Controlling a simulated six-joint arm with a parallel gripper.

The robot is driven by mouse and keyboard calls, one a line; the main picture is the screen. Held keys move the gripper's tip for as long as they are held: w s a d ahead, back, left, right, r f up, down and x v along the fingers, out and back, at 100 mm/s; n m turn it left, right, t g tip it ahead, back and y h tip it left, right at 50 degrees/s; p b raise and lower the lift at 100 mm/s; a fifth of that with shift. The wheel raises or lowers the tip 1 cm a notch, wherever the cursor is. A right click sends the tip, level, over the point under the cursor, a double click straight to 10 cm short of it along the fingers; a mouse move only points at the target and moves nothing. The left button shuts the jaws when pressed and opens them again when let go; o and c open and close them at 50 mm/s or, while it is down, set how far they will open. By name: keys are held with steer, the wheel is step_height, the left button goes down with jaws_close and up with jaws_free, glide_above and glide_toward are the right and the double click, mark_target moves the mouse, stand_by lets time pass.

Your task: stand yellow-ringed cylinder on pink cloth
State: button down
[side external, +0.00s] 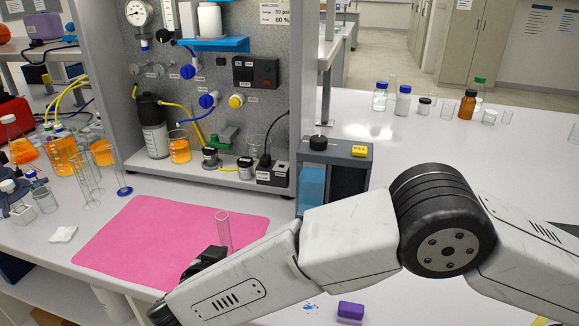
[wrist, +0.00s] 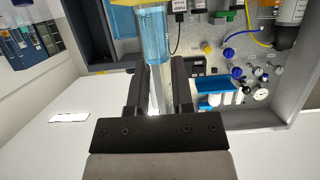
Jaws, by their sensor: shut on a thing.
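A clear, narrow glass cylinder (side external: 223,230) stands roughly upright in front of the pink cloth in the side view. Its lower part and base are hidden behind my arm, and I see no yellow ring on it. My gripper (side external: 207,260) is shut on this cylinder, its dark fingers low over the cloth's front right part. In the wrist view, my gripper's two fingers (wrist: 159,85) flank a pale, clear strip of the cylinder (wrist: 158,98). The pink cloth (side external: 150,230) lies flat on the bench. I cannot tell whether the cylinder's base touches it.
A grey device with a blue window (side external: 312,188) stands right of the cloth. The panel rig (side external: 215,100) rises behind. Glass cylinders (side external: 88,185) and orange-filled flasks (side external: 62,152) stand at left. A purple block (side external: 350,310) lies at the front. The cloth's left part is clear.

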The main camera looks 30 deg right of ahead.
steer(key=shift+w+a+f, duration=0.25)
steer(key=shift+w+f, duration=0.25)
steer(key=shift+f, duration=0.2)
steer(key=shift+w+a+f, duration=0.25)
steer(key=shift+w+f, duration=0.2)
steer(key=shift+f, duration=0.2)
steer(key=shift+w+a+f, duration=0.1)
steer(key=shift+w+f, duration=0.1)
steer(key=shift+f, duration=1.5)
steer(key=shift+f, duration=0.2)
steer(key=shift+c, duration=2.4)
jaws_free()
steer(key=shift+r, duration=0.2)
steer(key=v, duration=1.2)
